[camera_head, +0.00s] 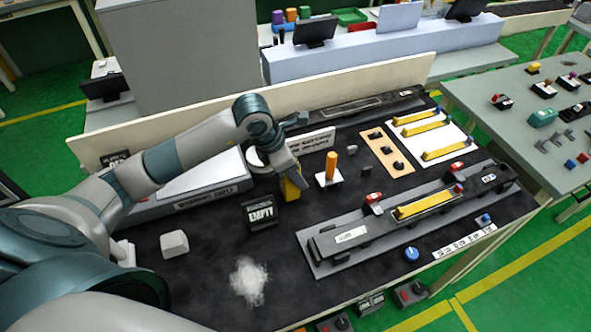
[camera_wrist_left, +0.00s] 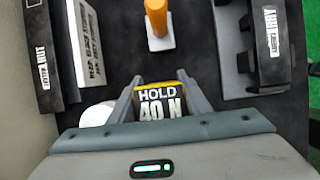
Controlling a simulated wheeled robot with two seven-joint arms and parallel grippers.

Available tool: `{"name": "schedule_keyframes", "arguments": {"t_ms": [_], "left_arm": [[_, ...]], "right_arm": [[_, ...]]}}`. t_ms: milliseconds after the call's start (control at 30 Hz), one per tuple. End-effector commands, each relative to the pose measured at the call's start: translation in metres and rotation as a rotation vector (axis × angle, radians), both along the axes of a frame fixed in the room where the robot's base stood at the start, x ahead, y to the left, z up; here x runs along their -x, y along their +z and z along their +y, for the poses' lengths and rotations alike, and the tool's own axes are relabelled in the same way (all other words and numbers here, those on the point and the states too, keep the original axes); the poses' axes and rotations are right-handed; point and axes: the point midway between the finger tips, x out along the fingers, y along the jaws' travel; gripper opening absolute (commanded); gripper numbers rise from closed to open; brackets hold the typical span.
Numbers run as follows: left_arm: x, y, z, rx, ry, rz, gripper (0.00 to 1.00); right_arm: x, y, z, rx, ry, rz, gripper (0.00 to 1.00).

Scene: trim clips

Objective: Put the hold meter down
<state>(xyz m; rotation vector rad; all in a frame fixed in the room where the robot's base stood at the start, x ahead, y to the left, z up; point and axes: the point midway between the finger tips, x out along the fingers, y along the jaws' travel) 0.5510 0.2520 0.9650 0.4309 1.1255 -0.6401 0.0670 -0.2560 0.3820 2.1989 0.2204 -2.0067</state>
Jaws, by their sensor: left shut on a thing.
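The hold meter (camera_wrist_left: 160,106) is a small block with a yellow top edge and a dark face reading "HOLD 40 N". My left gripper (camera_wrist_left: 160,88) is shut on it, one grey finger on each side. In the head view the yellow meter (camera_head: 291,188) shows under my left gripper (camera_head: 294,176), low over the dark bench mat (camera_head: 215,275). Whether its underside touches the mat cannot be told. My right gripper is not in view.
An orange post on a white base (camera_head: 331,165) stands right of the meter. A black labelled block (camera_head: 262,213) is in front of it, left of the long grey fixture (camera_head: 340,240). A white sign (camera_head: 305,140) is behind. A pale block (camera_head: 174,243) sits front left.

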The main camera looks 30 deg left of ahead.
Motion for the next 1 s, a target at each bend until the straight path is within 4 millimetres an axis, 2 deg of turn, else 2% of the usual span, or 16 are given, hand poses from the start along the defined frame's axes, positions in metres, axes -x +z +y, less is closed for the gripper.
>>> {"name": "schedule_keyframes", "arguments": {"t_ms": [300, 333, 400, 867, 1000], "left_arm": [[0.0, -0.003, 0.0, 0.001, 0.0, -0.001, 0.23], [0.0, -0.002, 0.0, 0.0, 0.0, 0.0, 0.51], [0.0, -0.002, 0.0, 0.001, 0.0, 0.001, 0.62], [0.0, 0.002, 0.0, 0.001, 0.0, -0.001, 0.62], [0.003, 0.013, 0.004, 0.001, 0.001, -0.003, 0.62]], "right_arm": [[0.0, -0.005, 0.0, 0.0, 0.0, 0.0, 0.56], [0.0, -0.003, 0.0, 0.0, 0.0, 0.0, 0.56], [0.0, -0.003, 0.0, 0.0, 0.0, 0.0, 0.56], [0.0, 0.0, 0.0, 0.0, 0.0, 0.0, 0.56], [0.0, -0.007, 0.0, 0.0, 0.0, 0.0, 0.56]]}}
